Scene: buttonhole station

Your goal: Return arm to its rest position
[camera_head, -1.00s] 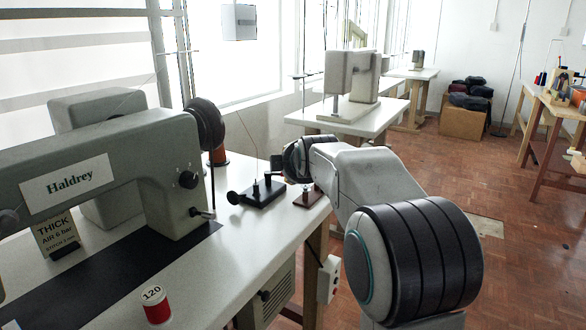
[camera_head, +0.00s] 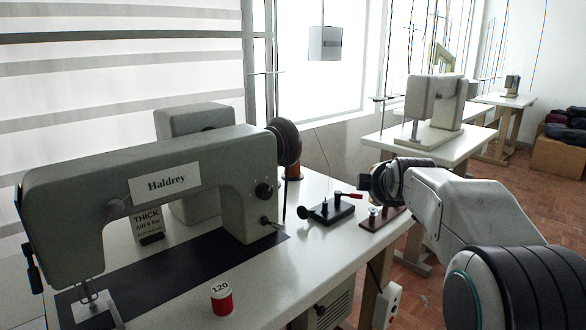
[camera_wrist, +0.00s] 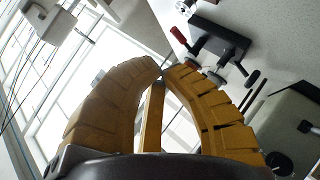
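In the wrist view, my gripper (camera_wrist: 163,71) has two yellow ribbed fingers curving in until their tips meet or nearly meet. I see nothing held between the tips; a yellowish bar shows in the gap lower down. In the head view, my arm reaches in from the lower right, bent, with its dark wrist end over the right end of the sewing table (camera_head: 290,272). The fingers cannot be made out there.
A black fixture with a red-tipped lever (camera_head: 331,211) stands close to my wrist. Left are the Haldrey sewing machine (camera_head: 100,195), a card (camera_head: 148,222) and a red spool (camera_head: 222,299). Another machine table (camera_head: 425,145) stands behind.

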